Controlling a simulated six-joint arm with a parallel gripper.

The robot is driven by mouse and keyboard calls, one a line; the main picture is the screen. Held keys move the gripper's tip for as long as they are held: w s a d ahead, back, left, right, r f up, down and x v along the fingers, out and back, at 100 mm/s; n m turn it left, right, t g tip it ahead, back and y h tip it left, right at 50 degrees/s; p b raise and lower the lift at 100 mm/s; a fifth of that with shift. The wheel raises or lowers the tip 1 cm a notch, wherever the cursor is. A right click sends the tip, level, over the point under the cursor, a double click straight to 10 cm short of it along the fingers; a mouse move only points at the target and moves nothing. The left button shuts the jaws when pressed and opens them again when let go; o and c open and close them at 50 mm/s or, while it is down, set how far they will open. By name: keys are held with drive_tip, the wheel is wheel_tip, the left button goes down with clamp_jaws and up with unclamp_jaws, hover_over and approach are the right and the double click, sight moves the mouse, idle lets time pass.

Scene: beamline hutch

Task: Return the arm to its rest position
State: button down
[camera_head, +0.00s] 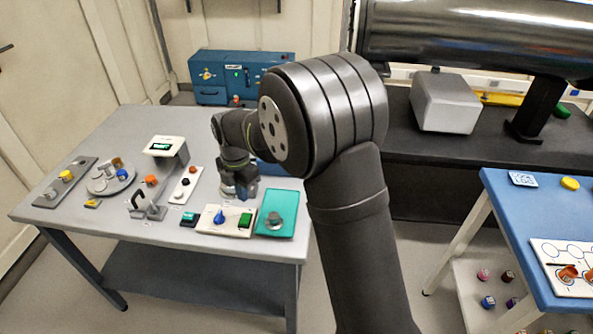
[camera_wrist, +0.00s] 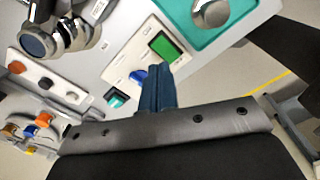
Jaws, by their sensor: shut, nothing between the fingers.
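My arm rises from the bottom of the head view and bends over toward the grey table (camera_head: 140,238). My gripper (camera_head: 248,190) hangs low over the right part of that table, partly hidden by my own arm. In the wrist view its blue fingers (camera_wrist: 156,92) are together with nothing between them. They point toward a white panel (camera_wrist: 125,62) with a green display and a blue knob. Whether the fingertips touch anything cannot be told.
The grey table also holds a teal tray (camera_head: 262,222), a switch strip (camera_head: 186,184), a round dish (camera_head: 104,186) and a display stand (camera_head: 168,150). A blue box (camera_head: 240,76) stands behind. A blue-topped table (camera_head: 520,215) is at right, below a large metal cylinder (camera_head: 470,35).

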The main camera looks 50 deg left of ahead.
wheel_tip(320, 180, down, 7)
drive_tip(key=shift+r, duration=0.15)
idle(0.4)
drive_tip(key=shift+r, duration=4.2)
wheel_tip(320, 180, up, 9)
drive_tip(key=n+t+y, duration=0.1)
drive_tip(key=n, duration=0.5)
hover_over(246, 215)
drive_tip(key=s+d, duration=0.3)
drive_tip(key=shift+f, duration=0.15)
drive_tip(key=c, duration=2.1)
unclamp_jaws()
